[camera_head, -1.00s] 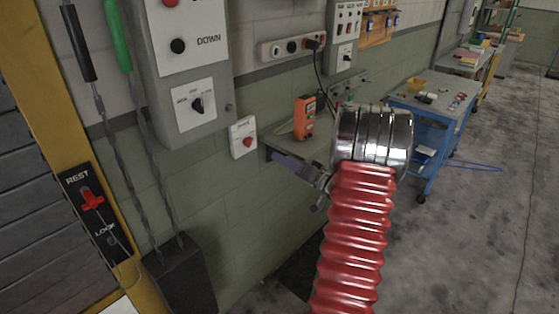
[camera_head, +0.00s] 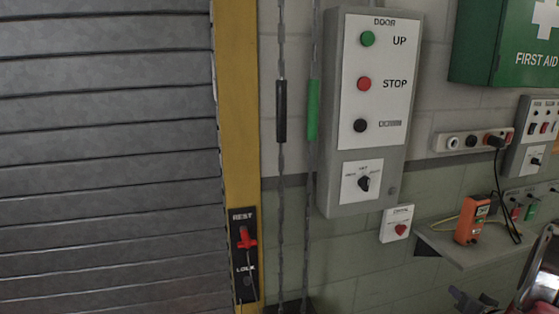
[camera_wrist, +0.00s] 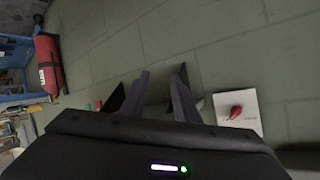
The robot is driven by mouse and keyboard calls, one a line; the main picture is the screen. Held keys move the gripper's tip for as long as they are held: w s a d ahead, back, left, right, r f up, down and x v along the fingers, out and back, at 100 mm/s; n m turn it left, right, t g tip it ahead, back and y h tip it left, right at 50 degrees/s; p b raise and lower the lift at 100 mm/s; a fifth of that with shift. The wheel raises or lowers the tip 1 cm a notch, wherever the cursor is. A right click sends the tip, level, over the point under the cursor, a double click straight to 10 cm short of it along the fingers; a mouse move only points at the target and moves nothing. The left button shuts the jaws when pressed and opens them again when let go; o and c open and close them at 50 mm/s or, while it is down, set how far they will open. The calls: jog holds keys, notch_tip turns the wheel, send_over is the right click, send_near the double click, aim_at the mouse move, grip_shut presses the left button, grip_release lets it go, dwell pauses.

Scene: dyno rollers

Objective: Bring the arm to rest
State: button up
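My gripper (camera_wrist: 161,78) shows in the wrist view with its two dark fingers apart and nothing between them. A green block wall fills most of the view beyond it. A white plate with a red knob (camera_wrist: 238,112) is on that wall, to the right of the fingers. In the head view only a small part of my arm's end shows at the bottom right, below the shelf, and its fingers cannot be made out clearly. Most of the arm is outside that view.
In the head view, a grey door control box (camera_head: 372,110) and a small red-knob box (camera_head: 397,224) are on the wall. Two hanging chains (camera_head: 281,190) are left of them. A shelf (camera_head: 480,246) holds an orange device (camera_head: 471,219). A roller door (camera_head: 110,150) fills the left.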

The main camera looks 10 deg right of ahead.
jog(key=s+a+r+n+g+y, duration=0.1)
jog(key=s+a+r, duration=0.4)
jog(key=a, duration=1.2)
jog(key=s+a+r+n+g+y, duration=0.2)
jog(key=s+a+r+n, duration=0.3)
jog(key=a, duration=1.3)
jog(key=s+a+r+n+g+y, duration=0.2)
jog(key=s+a+r, duration=0.3)
jog(key=a, duration=1.2)
notch_tip(320, 180, up, 4)
jog(key=shift+s+a+f+n+g, duration=0.25)
jog(key=shift+a+n+g, duration=0.15)
jog(key=shift+n+g, duration=0.15)
